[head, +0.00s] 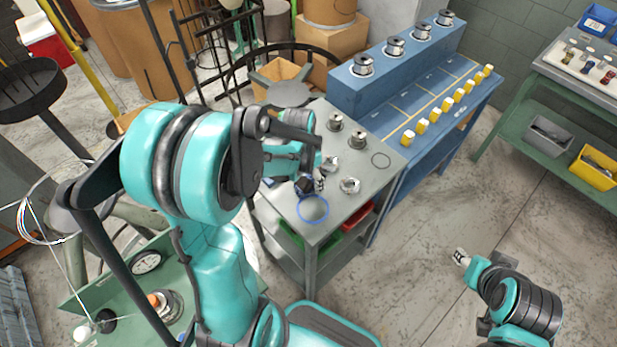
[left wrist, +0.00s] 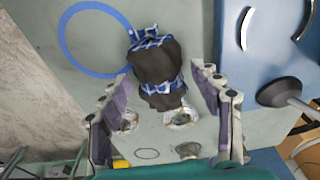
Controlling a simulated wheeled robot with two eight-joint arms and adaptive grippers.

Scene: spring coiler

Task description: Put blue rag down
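The blue rag, dark grey with blue-and-white checked parts, shows bunched up in the left wrist view (left wrist: 158,70). In the head view it is a small dark-blue bundle (head: 303,187) by my left gripper. A blue circle outline on the grey table shows in the head view (head: 313,221) and left wrist view (left wrist: 64,45); the rag is at its edge, mostly outside it. My left gripper (left wrist: 168,88) has its fingers apart on either side of the rag, with visible gaps. My right gripper (head: 460,257) is over the floor at right, too small to read.
Metal spools (head: 336,122) and crumpled silvery pieces (head: 349,185) share the grey table (head: 284,205). A blue bench (head: 440,135) with several spools and yellow blocks adjoins it. A green bench (head: 552,85) with bins stands at far right. The floor between is clear.

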